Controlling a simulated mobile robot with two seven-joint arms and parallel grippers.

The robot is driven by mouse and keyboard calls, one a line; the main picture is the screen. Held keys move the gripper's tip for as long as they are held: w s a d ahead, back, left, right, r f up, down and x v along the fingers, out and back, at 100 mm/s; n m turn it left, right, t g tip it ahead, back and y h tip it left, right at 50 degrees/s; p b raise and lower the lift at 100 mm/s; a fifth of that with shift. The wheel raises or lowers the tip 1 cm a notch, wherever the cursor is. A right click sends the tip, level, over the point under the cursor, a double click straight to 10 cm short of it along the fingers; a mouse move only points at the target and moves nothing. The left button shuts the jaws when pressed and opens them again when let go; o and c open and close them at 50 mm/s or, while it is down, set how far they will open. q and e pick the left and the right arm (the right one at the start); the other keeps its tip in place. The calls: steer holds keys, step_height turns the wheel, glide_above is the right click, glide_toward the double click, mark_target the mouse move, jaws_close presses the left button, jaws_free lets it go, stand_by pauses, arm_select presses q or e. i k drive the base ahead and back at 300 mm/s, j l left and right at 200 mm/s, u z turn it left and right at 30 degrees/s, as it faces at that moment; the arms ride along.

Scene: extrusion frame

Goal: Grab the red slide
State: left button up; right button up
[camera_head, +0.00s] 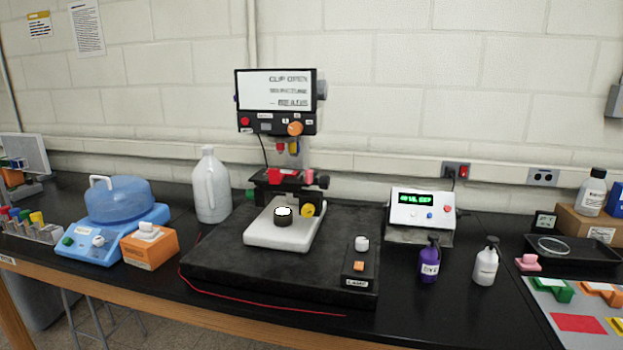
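A small red piece (287,175) sits on the dark stage (262,189) of the microscope-like instrument at the centre. A flat red rectangle (578,323) lies on the light grey mat (546,311) at the lower right. I cannot tell from this view which of the two is the red slide, or whether the rectangle is a loose piece or a printed patch. Neither of my grippers shows in the head view.
The instrument stands on a black slab (215,268) with a small control box (358,277). A blue-lidded device (119,201) and white jug (209,188) stand left. A display box (420,207), purple bottle (429,262) and white bottle (485,265) stand right.

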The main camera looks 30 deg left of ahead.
mark_target(275, 177)
steer(key=i+j+u, duration=0.15)
steer(key=u, duration=0.2)
steer(key=i+j+u, duration=0.1)
steer(key=u, duration=0.25)
steer(key=i+u, duration=0.2)
steer(key=u, duration=0.15)
